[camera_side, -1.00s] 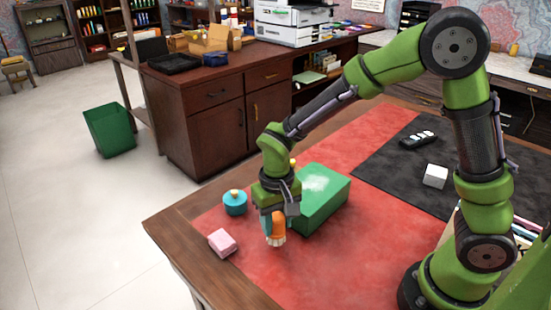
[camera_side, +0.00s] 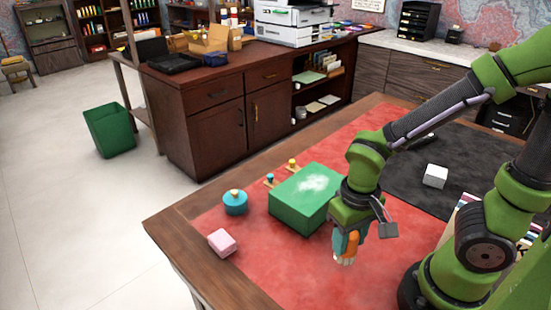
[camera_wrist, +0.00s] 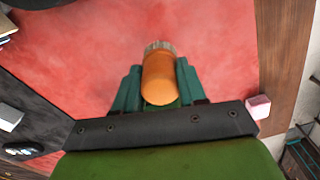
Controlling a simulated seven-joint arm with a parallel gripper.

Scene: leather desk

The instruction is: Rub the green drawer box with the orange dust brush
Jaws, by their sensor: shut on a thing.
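The green drawer box (camera_side: 297,208) sits on the red desk mat, with a pale dusty patch (camera_side: 313,183) on its top. My gripper (camera_side: 347,247) is to the right of the box in the side view, apart from it and above the mat. It is shut on the orange dust brush (camera_side: 352,242), whose pale bristles point down. In the wrist view the brush (camera_wrist: 159,78) stands between the two teal fingers of my gripper (camera_wrist: 158,88). The box does not show in the wrist view.
A teal round pot (camera_side: 235,203) and a pink block (camera_side: 222,242) lie left of the box. Small knobbed pieces (camera_side: 291,165) stand behind it. A white cube (camera_side: 435,176) sits on the dark mat (camera_side: 409,190). The red mat's front is clear.

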